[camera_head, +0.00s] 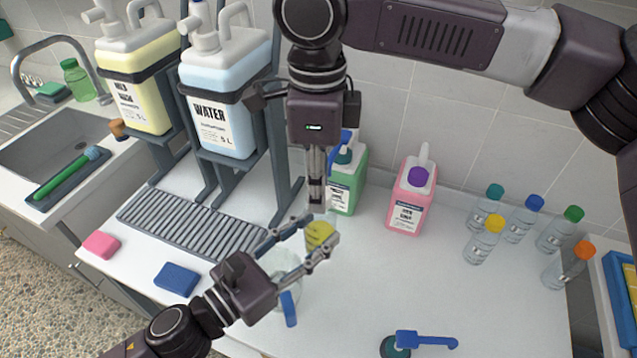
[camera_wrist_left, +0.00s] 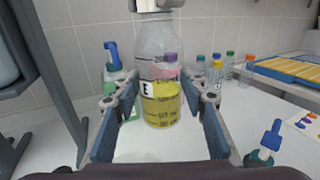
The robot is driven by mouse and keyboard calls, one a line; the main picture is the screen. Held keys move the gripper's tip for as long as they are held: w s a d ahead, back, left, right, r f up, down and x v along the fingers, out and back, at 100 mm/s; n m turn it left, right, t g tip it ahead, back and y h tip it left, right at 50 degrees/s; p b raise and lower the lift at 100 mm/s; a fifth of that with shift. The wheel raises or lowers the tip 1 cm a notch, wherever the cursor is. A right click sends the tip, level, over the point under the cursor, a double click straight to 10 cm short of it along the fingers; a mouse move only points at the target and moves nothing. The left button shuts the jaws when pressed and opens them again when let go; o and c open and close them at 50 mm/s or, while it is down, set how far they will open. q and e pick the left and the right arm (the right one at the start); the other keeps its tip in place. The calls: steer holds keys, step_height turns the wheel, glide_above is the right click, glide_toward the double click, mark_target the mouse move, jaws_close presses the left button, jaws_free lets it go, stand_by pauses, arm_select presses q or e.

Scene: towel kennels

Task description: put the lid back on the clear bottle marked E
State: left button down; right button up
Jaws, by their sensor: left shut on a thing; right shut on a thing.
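The clear bottle marked E (camera_wrist_left: 160,92), with yellow liquid in its lower part, stands upright between the fingers of my left gripper (camera_wrist_left: 162,98). In the head view the yellow part of the bottle (camera_head: 319,235) shows between the fingertips of my left gripper (camera_head: 324,231), which is shut on it. My right gripper (camera_head: 317,196) comes down from above, shut at the bottle's top; it also shows at the upper edge of the left wrist view. The lid is mostly hidden by its fingers, and I cannot tell whether it is seated.
A clear vessel (camera_head: 284,264) is partly behind my left gripper. A green bottle (camera_head: 350,185) and a pink bottle (camera_head: 409,205) stand behind. A loose blue pump head (camera_head: 425,339) is at the front. Several small water bottles (camera_head: 482,240) stand right; sponges (camera_head: 177,279) lie left.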

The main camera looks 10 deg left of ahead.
stand_by(0.3)
steer(key=o, duration=0.7)
steer(key=shift+r, duration=2.3)
steer(key=shift+c, duration=0.6)
